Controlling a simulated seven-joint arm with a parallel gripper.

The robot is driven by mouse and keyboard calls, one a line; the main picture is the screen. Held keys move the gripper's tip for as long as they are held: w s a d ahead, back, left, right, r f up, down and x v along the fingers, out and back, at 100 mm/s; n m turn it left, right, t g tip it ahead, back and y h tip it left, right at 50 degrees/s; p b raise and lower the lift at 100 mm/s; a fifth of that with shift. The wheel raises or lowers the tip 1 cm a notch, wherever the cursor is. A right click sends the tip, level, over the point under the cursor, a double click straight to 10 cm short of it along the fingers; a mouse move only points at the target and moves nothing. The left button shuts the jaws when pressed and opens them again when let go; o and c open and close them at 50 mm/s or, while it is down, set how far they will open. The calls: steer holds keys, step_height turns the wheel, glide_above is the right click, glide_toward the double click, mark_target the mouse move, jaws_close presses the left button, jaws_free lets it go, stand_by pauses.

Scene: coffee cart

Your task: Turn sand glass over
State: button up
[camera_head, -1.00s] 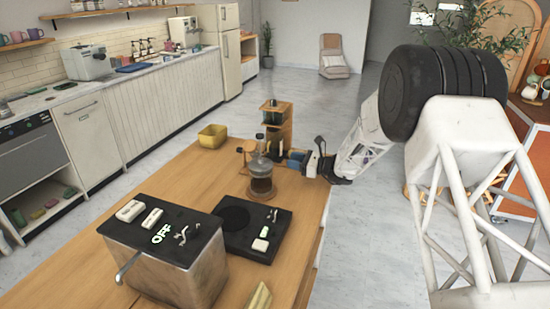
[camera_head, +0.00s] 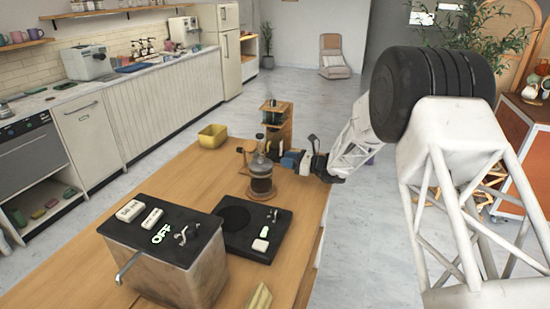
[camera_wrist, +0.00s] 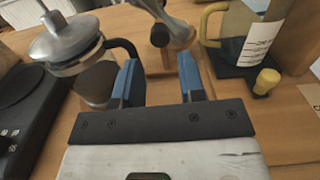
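The sand glass (camera_wrist: 176,12) seems to be the clear glass piece with a wooden frame at the top middle of the wrist view, cut off by the picture edge. In the head view its wooden frame (camera_head: 243,152) shows partly behind the french press (camera_head: 261,172). My gripper (camera_wrist: 160,68) has its two blue fingers apart, with only wooden parts and table visible between them. It points at the sand glass from the near side, not holding it. In the head view my gripper (camera_head: 284,160) is at the right of the press.
The french press (camera_wrist: 75,55) stands close on the left of my fingers, its black handle near the left one. A carafe with a yellow handle (camera_wrist: 235,28) stands at the right. A black scale-like plate (camera_head: 257,222) and metal box (camera_head: 165,265) are in front.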

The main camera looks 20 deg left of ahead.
mark_target(272, 156)
steer(key=shift+a, duration=2.65)
steer(key=c, duration=0.6)
